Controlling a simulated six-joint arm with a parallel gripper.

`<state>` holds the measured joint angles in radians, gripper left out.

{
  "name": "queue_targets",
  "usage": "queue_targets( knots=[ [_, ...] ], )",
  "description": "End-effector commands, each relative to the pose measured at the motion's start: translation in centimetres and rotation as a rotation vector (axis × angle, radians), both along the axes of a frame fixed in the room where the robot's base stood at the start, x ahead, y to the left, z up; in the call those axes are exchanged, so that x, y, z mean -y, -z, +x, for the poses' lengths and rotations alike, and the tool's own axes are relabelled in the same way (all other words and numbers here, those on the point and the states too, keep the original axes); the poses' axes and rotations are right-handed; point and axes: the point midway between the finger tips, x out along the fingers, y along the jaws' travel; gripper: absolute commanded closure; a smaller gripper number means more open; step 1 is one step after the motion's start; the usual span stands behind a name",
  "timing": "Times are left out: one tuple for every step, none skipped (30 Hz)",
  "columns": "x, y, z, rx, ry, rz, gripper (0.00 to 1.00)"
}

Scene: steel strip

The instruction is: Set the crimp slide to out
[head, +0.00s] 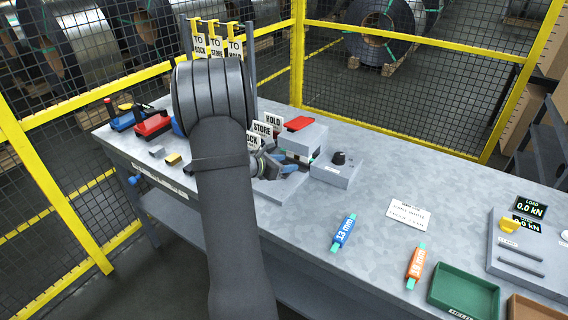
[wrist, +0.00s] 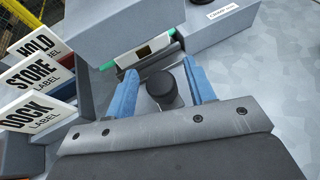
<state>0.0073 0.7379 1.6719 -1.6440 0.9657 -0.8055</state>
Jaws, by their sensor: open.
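My gripper (wrist: 161,80) is open, its two blue fingers standing either side of a round black knob (wrist: 160,86). A gap shows between the knob and each finger. The knob appears to be the crimp slide's handle, but no label on it is readable. It sits in front of a grey machine block (wrist: 100,22) with a green-ended piece (wrist: 145,48) in its opening. In the head view my gripper (head: 288,172) is low in front of the same machine (head: 303,138), and my arm and hand hide the knob there.
A grey box with a dark dial (head: 338,158) stands close right of the machine; its label (wrist: 223,12) begins "CRIMP". HOLD, STORE and DOCK label cards (wrist: 38,80) stand close left. Blue (head: 343,231) and orange (head: 416,264) pieces and a green tray (head: 464,293) lie right.

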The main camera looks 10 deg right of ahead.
Motion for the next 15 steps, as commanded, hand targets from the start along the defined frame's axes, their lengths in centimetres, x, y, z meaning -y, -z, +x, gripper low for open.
queue_targets(
  knots=[
    [0.03,0.02,0.02,0.0,0.0,0.0,0.51],
    [0.02,0.02,0.02,0.0,0.0,0.0,0.51],
    [0.01,0.02,0.02,0.0,0.0,0.0,0.51],
    [0.01,0.02,0.02,0.0,0.0,0.0,0.51],
    [0.0,0.01,0.01,0.0,0.0,0.0,0.51],
    [0.0,0.01,0.01,0.0,0.0,0.0,0.51],
    [-0.01,0.01,0.01,0.0,0.0,0.0,0.56],
    [0.0,0.01,0.0,0.0,0.0,0.0,0.62],
    [-0.01,0.01,0.01,0.0,0.0,0.0,0.7],
    [0.0,0.01,0.0,0.0,0.0,0.0,0.76],
    [-0.02,0.01,-0.01,0.0,0.0,0.0,0.82],
    [-0.02,0.01,-0.01,0.0,0.0,0.0,0.9],
    [-0.02,0.01,-0.01,0.0,0.0,0.0,0.96],
    [-0.02,0.01,-0.01,0.0,0.0,0.0,1.0],
    [-0.02,0.01,-0.01,0.0,0.0,0.0,1.0]
  ],
)
